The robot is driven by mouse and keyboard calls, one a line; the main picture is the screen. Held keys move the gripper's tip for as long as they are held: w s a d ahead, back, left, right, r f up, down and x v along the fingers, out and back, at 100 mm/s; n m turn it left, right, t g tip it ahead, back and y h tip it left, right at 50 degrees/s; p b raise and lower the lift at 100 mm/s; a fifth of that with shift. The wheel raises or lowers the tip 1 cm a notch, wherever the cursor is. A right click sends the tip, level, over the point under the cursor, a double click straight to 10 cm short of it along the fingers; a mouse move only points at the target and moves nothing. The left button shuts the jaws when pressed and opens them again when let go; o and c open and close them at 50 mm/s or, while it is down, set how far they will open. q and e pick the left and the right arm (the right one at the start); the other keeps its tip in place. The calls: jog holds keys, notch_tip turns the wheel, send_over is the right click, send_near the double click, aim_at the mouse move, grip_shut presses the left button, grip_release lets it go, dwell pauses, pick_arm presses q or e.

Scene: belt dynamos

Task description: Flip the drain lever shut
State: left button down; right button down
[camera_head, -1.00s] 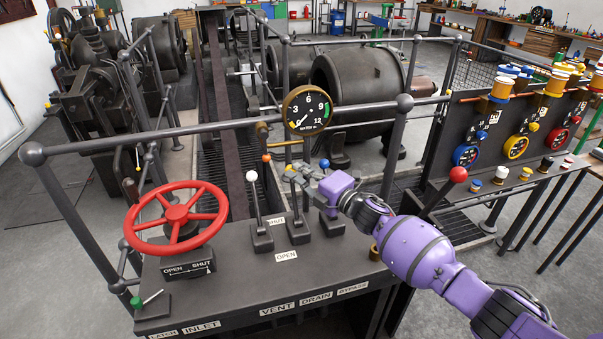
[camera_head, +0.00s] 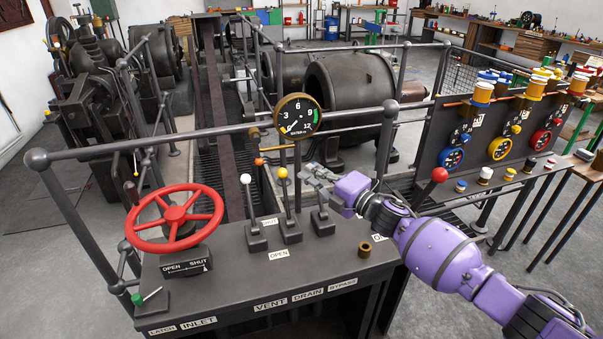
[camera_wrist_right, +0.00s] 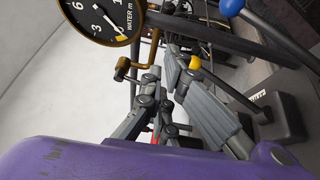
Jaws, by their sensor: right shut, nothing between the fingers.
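The drain lever with a yellow knob (camera_head: 282,173) stands at the middle of the console, above the DRAIN label (camera_head: 308,294). It looks near upright, leaning slightly left in the head view; I cannot tell its exact setting. The yellow knob also shows in the right wrist view (camera_wrist_right: 195,62), close to the fingers. My right gripper (camera_head: 308,171) is shut and empty, just right of the yellow knob, with a small gap in the head view. The SHUT plate (camera_head: 270,222) is behind the levers, the OPEN plate (camera_head: 279,255) in front. My left gripper is not in view.
The white-knobbed lever (camera_head: 246,180) stands to the left. The lever to the right has its base (camera_head: 322,223) visible; its blue knob (camera_wrist_right: 231,6) shows in the wrist view. A red handwheel (camera_head: 175,220), a rail (camera_head: 160,142) and a water gauge (camera_head: 298,116) surround the console.

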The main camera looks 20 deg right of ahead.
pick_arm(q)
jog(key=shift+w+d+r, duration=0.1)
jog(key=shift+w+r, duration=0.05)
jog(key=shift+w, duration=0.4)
pick_arm(e)
jog(key=s+d+r, duration=0.2)
jog(key=s, duration=0.1)
jog(key=shift+s+d, duration=0.15)
jog(key=shift+d, duration=0.1)
